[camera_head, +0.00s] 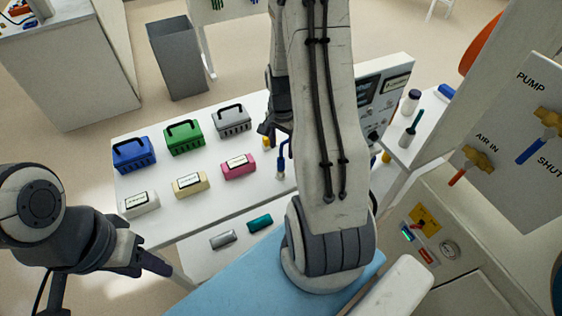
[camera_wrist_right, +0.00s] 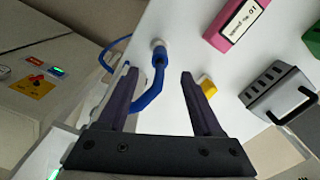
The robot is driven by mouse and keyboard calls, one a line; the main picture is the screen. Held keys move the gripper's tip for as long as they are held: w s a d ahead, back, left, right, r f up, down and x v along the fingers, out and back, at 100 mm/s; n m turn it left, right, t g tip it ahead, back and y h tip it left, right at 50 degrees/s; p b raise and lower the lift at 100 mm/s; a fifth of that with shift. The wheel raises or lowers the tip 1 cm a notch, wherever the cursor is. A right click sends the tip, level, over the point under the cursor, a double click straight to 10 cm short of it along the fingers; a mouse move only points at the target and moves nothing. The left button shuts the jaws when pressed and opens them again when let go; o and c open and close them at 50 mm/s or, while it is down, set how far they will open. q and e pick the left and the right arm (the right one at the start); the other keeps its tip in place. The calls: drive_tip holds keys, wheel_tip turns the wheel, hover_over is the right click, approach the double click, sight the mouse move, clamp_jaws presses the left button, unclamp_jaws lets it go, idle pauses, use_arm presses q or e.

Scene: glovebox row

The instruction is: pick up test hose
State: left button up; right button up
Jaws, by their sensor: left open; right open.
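The blue test hose (camera_wrist_right: 150,95) shows in the right wrist view, its upper end in a round white fitting on the white table. My right gripper (camera_wrist_right: 160,78) is open, with the hose between its two fingers, closer to the left one; I cannot tell if they touch. In the head view a short piece of the blue hose (camera_head: 281,160) shows beside my right arm, which hides the rest and most of that gripper. My left gripper (camera_head: 158,266) is at the lower left, away from the hose; its fingers are hard to make out.
Blue (camera_head: 134,153), green (camera_head: 184,136) and grey (camera_head: 234,119) handled boxes stand on the table behind white, cream and pink (camera_head: 239,166) labelled blocks. A small yellow piece (camera_wrist_right: 206,86) is near the right finger. A panel with valves (camera_head: 520,130) is at right.

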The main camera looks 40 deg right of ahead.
sight(281, 161)
drive_tip(key=shift+f, duration=0.7)
drive_tip(key=f, duration=0.1)
drive_tip(key=f+p, duration=0.2)
drive_tip(key=shift+s+a+f, duration=0.15)
drive_tip(key=shift+a+f, duration=0.1)
drive_tip(key=shift+f, duration=0.9)
clamp_jaws()
